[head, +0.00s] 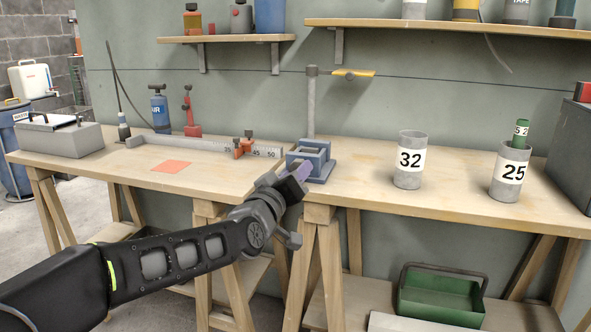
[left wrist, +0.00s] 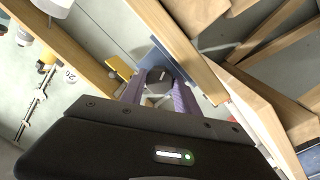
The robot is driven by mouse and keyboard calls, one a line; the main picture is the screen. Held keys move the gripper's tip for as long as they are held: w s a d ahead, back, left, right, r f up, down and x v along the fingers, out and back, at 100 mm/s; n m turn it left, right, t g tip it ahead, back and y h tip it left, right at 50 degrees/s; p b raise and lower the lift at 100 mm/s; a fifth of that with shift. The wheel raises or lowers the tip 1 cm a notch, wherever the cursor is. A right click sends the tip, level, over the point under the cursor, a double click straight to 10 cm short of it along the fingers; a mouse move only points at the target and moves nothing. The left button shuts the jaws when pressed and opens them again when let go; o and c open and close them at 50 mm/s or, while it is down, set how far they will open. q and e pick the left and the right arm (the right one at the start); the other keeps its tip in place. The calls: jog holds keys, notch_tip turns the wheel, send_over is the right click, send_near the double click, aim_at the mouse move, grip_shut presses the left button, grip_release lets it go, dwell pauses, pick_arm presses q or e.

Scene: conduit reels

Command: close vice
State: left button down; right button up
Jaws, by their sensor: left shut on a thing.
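The blue vice (head: 312,158) stands at the bench's front edge, near the middle of the head view. Its frame looks open at the centre, but I cannot judge the jaw gap. My left gripper (head: 298,178) is at the front of the vice, partly covering its lower front. In the left wrist view, the purple fingers of the left gripper (left wrist: 158,95) are closed around a dark, round vice handle (left wrist: 158,78). The blue vice body (left wrist: 195,68) shows behind it. My right gripper is in neither view.
A grey post (head: 311,105) with a yellow-handled arm rises behind the vice. A ruled rail (head: 200,147) with a red stop lies left. Bench front between vice and cups is clear.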

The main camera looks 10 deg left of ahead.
pick_arm(q)
jog(key=m+p, duration=0.7)
jog(key=m, duration=0.3)
jog(key=m+g+y+p, duration=0.1)
jog(key=m+p, duration=0.6)
jog(key=m, duration=0.3)
jog(key=shift+a+r+m, duration=0.1)
jog(key=shift+r+m, duration=0.1)
jog(key=shift+m, duration=0.1)
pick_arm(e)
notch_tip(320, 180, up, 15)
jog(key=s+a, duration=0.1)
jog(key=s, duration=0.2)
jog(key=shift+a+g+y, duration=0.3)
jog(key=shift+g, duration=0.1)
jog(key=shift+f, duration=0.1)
pick_arm(q)
jog(key=c, duration=0.9)
grip_release()
jog(key=shift+f, duration=0.1)
jog(key=shift+s+f, duration=0.1)
